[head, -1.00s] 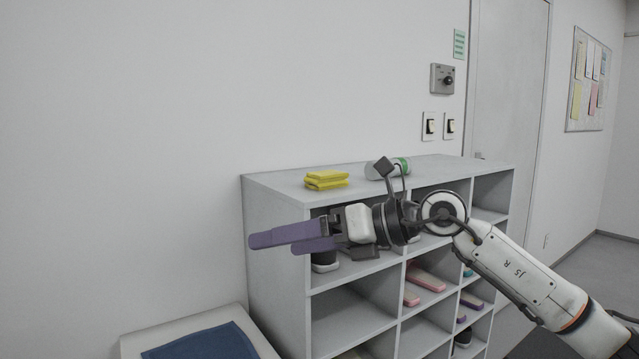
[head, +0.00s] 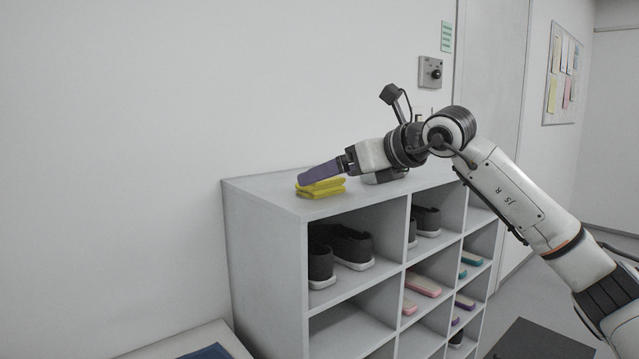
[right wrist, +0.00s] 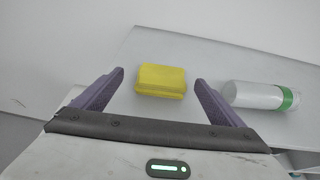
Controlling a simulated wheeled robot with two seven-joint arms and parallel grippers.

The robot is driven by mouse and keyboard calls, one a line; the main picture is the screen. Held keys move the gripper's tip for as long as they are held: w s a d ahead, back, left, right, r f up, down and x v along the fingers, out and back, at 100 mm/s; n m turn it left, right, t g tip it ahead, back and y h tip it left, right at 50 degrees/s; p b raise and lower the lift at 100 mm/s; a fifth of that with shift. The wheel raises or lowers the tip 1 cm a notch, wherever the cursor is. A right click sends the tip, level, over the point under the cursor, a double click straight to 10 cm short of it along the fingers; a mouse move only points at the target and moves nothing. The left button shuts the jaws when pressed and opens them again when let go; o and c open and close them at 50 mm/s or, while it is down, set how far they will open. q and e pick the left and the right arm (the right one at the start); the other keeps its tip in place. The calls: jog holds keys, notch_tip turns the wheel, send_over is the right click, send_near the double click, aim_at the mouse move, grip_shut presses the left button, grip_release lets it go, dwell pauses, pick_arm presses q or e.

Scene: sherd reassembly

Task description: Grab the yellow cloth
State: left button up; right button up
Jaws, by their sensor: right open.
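The yellow cloth (head: 322,190) lies folded on top of the grey shelf unit (head: 262,194), near its left end. My right gripper (head: 318,174) reaches in from the right and its purple fingers cover part of the cloth in the head view. In the right wrist view the cloth (right wrist: 162,80) lies ahead, between the two open purple fingers (right wrist: 160,82), with a gap on both sides. The fingers hold nothing. My left gripper does not show.
A white bottle with a green band (right wrist: 262,95) lies on the shelf top to the right of the cloth. Dark shoes (head: 345,246) and pink and teal slippers (head: 423,286) fill some compartments. The wall stands close behind. A blue mat (head: 208,352) lies at the lower left.

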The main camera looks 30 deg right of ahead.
jog(key=p+x, duration=0.1)
jog(key=x, duration=0.4)
jog(key=shift+w+d, duration=0.1)
jog(key=shift+w, duration=0.05)
jog(key=c, duration=1.1)
